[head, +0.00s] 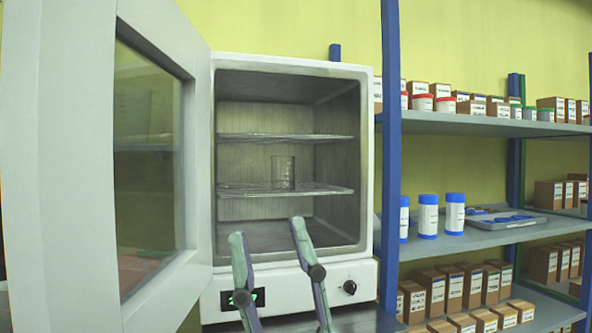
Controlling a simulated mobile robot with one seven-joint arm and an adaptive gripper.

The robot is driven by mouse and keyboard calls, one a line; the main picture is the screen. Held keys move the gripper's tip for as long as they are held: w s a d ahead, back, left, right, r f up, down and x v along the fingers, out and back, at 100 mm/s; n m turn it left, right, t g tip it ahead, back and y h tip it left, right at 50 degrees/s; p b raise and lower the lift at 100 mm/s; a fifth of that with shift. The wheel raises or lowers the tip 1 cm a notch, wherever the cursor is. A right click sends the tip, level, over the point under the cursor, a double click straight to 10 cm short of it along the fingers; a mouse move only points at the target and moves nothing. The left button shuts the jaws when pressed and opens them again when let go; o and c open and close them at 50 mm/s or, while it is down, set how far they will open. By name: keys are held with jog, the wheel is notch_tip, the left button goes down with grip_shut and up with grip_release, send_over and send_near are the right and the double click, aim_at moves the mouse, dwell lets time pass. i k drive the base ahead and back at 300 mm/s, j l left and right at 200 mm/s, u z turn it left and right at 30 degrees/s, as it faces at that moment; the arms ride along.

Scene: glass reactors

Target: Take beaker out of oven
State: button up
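The white oven (366,170) stands in the middle of the head view with its door (85,180) swung wide open to the left. A clear glass beaker (283,172) stands upright on the lower wire rack (235,190) inside, a little right of the middle. My gripper (267,228) shows at the bottom of the view, in front of the oven's lower part. Its two fingers are spread apart and nothing is between them. The beaker appears above and beyond the fingertips, apart from them.
The upper rack (285,137) is empty and lies above the beaker. The door stands along the left side. A blue shelf post (391,150) rises close to the oven's right, with shelves of boxes (453,285) and blue-capped bottles (428,215). The oven's front opening is clear.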

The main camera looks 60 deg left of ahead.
aim_at(283, 168)
jog(key=i+u, duration=0.15)
jog(key=u, duration=0.2)
jog(key=i+u, duration=0.15)
jog(key=u, duration=0.2)
